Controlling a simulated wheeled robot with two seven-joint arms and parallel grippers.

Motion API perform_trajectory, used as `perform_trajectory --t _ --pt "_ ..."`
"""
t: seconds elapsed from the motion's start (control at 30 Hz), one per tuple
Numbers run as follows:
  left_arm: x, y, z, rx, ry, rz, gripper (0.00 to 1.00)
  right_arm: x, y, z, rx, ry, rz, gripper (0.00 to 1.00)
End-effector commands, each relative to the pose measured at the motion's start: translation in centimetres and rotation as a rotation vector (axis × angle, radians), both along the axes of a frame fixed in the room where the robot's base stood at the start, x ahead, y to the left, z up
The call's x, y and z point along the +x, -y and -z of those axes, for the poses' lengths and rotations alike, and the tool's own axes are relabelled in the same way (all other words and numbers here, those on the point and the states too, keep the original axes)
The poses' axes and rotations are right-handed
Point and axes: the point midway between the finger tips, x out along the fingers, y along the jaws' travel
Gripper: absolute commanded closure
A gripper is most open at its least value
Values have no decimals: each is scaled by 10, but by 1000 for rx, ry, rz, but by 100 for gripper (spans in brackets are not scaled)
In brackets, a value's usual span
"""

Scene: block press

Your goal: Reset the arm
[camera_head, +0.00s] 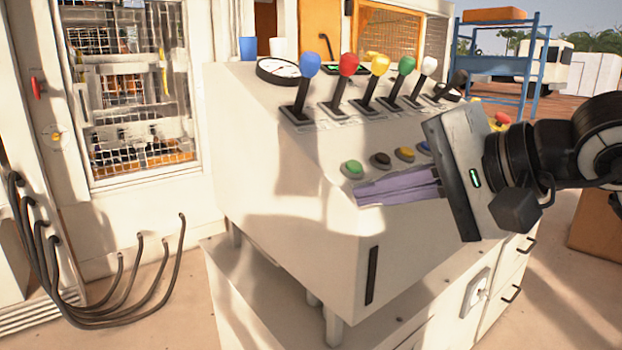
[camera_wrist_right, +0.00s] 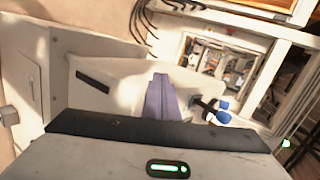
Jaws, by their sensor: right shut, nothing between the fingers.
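My right gripper (camera_head: 360,193) reaches in from the right in the head view. Its purple fingers are shut together with nothing between them. They hover in front of the control console (camera_head: 275,160), just below its row of push buttons, close to the green button (camera_head: 352,167). In the right wrist view the shut fingers (camera_wrist_right: 158,78) point away over the console's pale side (camera_wrist_right: 125,88). My left arm and gripper do not show in either view.
The console top carries levers with blue (camera_head: 310,64), red (camera_head: 348,64), yellow (camera_head: 380,64), green (camera_head: 407,64) and white (camera_head: 429,64) knobs. A gauge (camera_head: 278,70) sits at its left. A caged machine (camera_head: 135,90) stands left. Black cables (camera_head: 100,318) hang near the floor, which is otherwise open there.

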Motion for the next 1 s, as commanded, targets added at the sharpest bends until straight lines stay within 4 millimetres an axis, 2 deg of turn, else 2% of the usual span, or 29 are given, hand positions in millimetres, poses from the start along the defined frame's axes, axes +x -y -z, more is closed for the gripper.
perform_trajectory --t 0.03,0.2,0.3,0.4,0.47,0.57,0.67,0.77,0.8,0.87,0.9,0.97,1.0 --pt "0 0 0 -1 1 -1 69 -7 -14 13 65 -72 -34 100" --pt "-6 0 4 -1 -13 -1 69 -40 -64 43 384 -391 -148 100" --pt "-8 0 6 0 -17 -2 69 -62 -90 51 667 -682 -201 100" --pt "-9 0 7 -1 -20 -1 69 -73 -101 50 985 -1006 -217 100" --pt "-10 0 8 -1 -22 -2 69 -71 -99 51 1182 -1204 -206 100" --pt "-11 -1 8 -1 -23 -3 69 -55 -83 61 1520 -1531 -153 100" --pt "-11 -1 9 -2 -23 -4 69 -31 -56 92 1876 -1842 -57 100" --pt "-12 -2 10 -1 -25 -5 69 -9 -22 149 2254 -2123 86 100" --pt "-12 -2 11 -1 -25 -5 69 -4 -9 176 -2210 2038 -139 100" --pt "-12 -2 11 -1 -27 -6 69 -1 9 219 -2067 1837 -199 100" --pt "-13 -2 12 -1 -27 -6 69 -3 19 248 -1977 1712 -231 100" --pt "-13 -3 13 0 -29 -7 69 -11 33 291 -1854 1533 -271 100" --pt "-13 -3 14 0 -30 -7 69 -19 42 320 -1775 1418 -293 100"
